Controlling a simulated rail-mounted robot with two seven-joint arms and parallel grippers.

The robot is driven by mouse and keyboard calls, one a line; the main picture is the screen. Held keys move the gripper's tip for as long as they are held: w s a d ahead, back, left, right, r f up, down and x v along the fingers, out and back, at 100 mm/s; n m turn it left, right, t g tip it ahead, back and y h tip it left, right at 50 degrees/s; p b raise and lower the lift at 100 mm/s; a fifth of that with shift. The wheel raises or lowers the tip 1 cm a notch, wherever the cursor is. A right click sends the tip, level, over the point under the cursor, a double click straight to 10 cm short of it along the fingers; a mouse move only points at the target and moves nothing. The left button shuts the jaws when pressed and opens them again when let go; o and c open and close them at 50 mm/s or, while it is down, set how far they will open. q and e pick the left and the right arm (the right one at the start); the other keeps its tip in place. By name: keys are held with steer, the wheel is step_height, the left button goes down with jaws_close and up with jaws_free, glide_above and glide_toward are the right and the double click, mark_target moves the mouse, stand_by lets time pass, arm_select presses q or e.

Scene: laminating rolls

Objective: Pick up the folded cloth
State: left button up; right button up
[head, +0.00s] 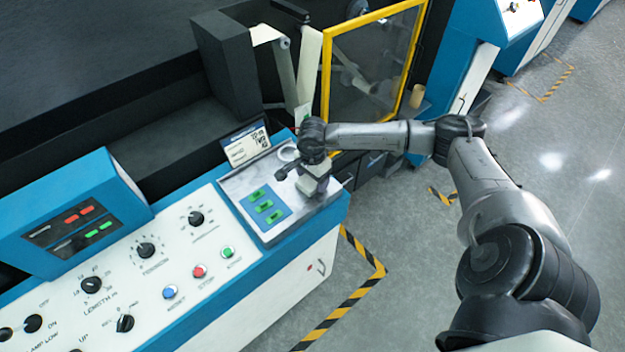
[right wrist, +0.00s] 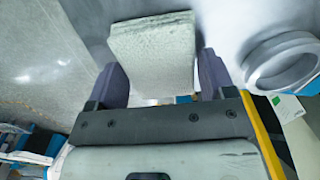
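The folded cloth (right wrist: 152,45) is a pale grey-green, thick, square pad. In the right wrist view it lies at the top middle, its near part between the two fingers of my right gripper (right wrist: 162,80). The fingers are spread to either side of it; a small gap seems to show on the right, and contact on the left is unclear. In the head view my right gripper (head: 300,177) is low over the metal top at the console's right end, beside the pale cloth (head: 315,184), which it partly hides. My left gripper is not in view.
A white ring (right wrist: 283,62) lies close right of the cloth. A blue mat with green pieces (head: 264,207) is on the metal top (head: 236,186), with a sign (head: 246,146) behind. A yellow-framed guard (head: 326,75) stands beyond. The console's right edge is near the cloth.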

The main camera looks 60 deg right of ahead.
steer(key=c, duration=0.5)
steer(key=shift+r, duration=0.1)
steer(key=shift+r, duration=0.5)
steer(key=r, duration=0.3)
steer(key=shift+s+d+r, duration=0.15)
steer(key=shift+s+r, duration=0.05)
steer(key=shift+s, duration=0.2)
steer(key=shift+s+d+r+b, duration=0.25)
steer(key=shift+s+r, duration=0.8)
steer(key=shift+s, duration=0.75)
steer(key=shift+s+d+r+b, duration=0.1)
steer(key=shift+s+d+r, duration=0.25)
steer(key=shift+s+r, duration=1.1)
steer(key=shift+s+d+r+b, duration=0.25)
steer(key=shift+s+r, duration=0.45)
steer(key=shift+s, duration=1.4)
